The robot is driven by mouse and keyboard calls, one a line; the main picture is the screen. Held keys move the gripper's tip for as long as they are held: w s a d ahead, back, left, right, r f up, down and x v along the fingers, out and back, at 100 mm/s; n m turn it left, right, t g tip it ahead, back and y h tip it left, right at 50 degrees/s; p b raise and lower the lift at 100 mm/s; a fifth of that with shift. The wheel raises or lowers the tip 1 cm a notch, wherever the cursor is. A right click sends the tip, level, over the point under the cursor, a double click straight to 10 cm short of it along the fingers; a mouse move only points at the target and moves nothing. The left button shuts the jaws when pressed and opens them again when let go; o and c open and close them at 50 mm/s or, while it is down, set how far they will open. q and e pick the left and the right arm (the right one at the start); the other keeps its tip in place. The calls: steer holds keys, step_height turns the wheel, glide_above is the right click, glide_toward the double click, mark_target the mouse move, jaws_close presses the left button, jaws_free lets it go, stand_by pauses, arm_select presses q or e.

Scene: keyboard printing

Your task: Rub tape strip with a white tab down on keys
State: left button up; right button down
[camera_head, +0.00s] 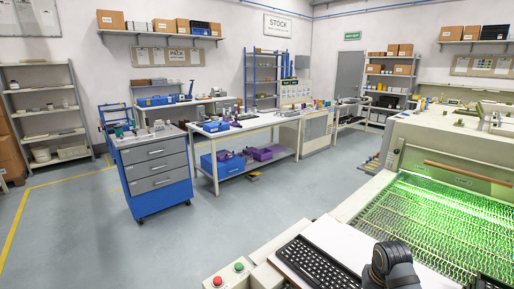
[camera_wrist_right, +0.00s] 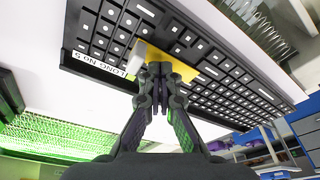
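A black keyboard (camera_head: 318,262) lies on a white surface at the bottom of the head view, and it fills the upper part of the right wrist view (camera_wrist_right: 205,83). A yellow tape strip (camera_wrist_right: 182,68) lies across its keys. A pale, blocky white tab (camera_wrist_right: 146,56) is at the strip's left end. My right gripper (camera_wrist_right: 154,72) has its fingertips together at the strip, beside the tab. I cannot tell whether they press on the strip or pinch anything, as they hide part of it. My left gripper is not in view.
A white label (camera_wrist_right: 100,66) with print sits on the keyboard's edge. The green-lit machine bed (camera_head: 435,225) is at right. A control box with red and green buttons (camera_head: 229,276) stands left of the keyboard. A blue drawer cart (camera_head: 155,170) and workbench (camera_head: 245,128) stand farther back.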

steer(key=shift+f, duration=0.55)
steer(key=shift+s+f, duration=0.15)
steer(key=shift+f, duration=0.05)
stand_by(0.7)
steer(key=shift+r+p, duration=0.75)
steer(key=shift+p, duration=0.4)
steer(key=shift+w+a, duration=0.8)
steer(key=shift+w, duration=0.3)
steer(key=shift+f, duration=0.5)
